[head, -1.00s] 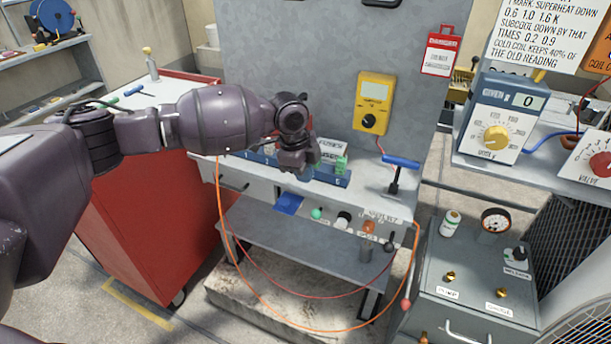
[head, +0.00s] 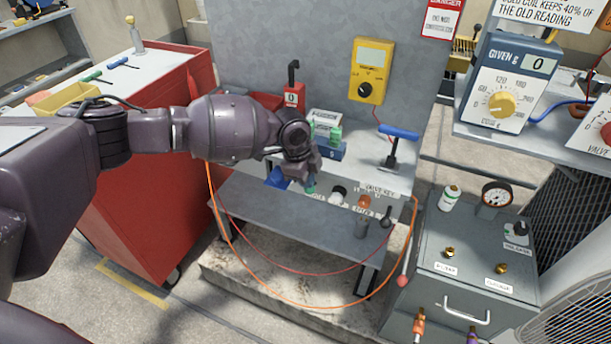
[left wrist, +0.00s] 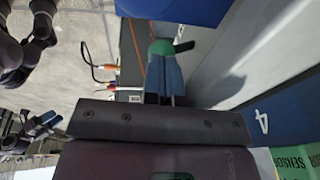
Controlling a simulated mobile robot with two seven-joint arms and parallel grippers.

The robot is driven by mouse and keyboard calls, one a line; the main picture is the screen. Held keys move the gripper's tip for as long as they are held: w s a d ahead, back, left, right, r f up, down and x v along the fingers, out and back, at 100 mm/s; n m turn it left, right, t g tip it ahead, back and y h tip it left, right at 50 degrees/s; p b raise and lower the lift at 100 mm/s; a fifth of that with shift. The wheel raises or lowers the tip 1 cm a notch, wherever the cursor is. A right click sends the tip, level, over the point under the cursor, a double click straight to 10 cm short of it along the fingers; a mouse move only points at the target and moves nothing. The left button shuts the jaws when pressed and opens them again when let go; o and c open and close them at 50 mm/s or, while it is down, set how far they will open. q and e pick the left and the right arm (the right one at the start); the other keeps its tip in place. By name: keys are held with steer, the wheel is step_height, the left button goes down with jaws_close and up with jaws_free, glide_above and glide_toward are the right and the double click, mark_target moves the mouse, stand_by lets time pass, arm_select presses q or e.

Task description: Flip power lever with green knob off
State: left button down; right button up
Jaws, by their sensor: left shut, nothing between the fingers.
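The green knob (head: 311,187) shows as a small patch at the front edge of the grey bench in the head view, mostly hidden by my left gripper (head: 306,180). In the left wrist view the green knob (left wrist: 160,47) appears right at the fingertips of my left gripper (left wrist: 161,66). The fingers are together with nothing between them. I cannot tell whether they touch the knob.
A black knob (head: 338,192) and an orange knob (head: 364,202) stand to the right along the same edge. A blue T-handle (head: 398,132), a yellow meter (head: 371,71) and a red switch box (head: 292,92) are nearby. An orange hose (head: 302,302) hangs in front.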

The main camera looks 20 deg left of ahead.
mark_target(306, 192)
steer(key=shift+w+a+r, duration=0.1)
steer(key=shift+r, duration=0.05)
arm_select(q)
steer(key=t+p, duration=0.1)
steer(key=s+f+t+p, duration=0.1)
steer(key=t+p, duration=0.1)
steer(key=shift+s, duration=0.3)
steer(key=shift+s+f+t+p, duration=0.2)
steer(key=shift+f+t+p, duration=0.25)
steer(key=shift+t, duration=0.35)
steer(key=shift+s+m+t+p, duration=0.2)
steer(key=shift+m+t+p, duration=0.1)
steer(key=shift+t+p, duration=0.7)
arm_select(e)
steer(key=shift+t, duration=0.5)
steer(key=r, duration=0.5)
steer(key=shift+w+r, duration=0.35)
steer(key=shift+w, duration=0.05)
steer(key=shift+f, duration=0.2)
